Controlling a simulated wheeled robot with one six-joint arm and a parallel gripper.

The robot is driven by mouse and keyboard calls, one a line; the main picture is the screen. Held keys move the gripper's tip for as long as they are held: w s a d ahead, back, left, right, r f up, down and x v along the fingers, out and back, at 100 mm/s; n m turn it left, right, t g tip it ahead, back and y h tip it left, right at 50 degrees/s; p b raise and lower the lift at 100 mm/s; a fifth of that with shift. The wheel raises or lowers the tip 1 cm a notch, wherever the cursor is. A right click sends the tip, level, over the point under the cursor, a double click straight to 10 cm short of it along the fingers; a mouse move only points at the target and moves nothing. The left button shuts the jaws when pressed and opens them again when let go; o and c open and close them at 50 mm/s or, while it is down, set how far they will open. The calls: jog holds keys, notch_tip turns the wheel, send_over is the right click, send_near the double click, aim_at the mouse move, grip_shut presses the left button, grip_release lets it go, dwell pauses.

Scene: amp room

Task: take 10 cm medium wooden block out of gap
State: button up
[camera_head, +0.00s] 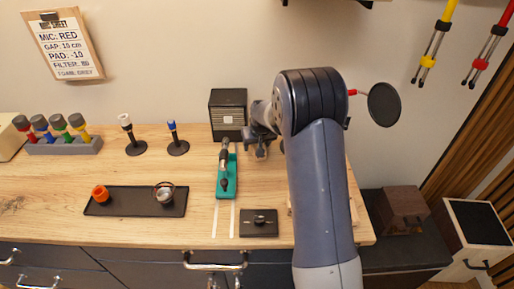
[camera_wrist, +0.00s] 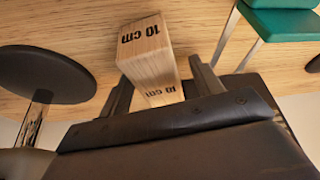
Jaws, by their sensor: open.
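The wooden block (camera_wrist: 150,55) is pale and marked "10 cm" on two faces in the wrist view. My gripper (camera_wrist: 162,75) is open, with one dark finger on each side of the block. I cannot tell whether either finger touches it. In the head view my gripper (camera_head: 262,150) is in front of the black amp, just right of the teal holder (camera_head: 227,178). I cannot make out the block there. The teal holder and its pale strips also show at the upper right of the wrist view (camera_wrist: 285,22).
The black amp (camera_head: 228,113) stands behind. A black box (camera_head: 259,223) lies at the front edge. A black tray (camera_head: 120,209) holds an orange item and a small cup. A round black disc (camera_head: 383,104) is right of my arm. A sheet (camera_head: 66,48) reads "GAP: 10 cm".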

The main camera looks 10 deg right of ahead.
dwell(0.4)
jog(key=c, duration=1.2)
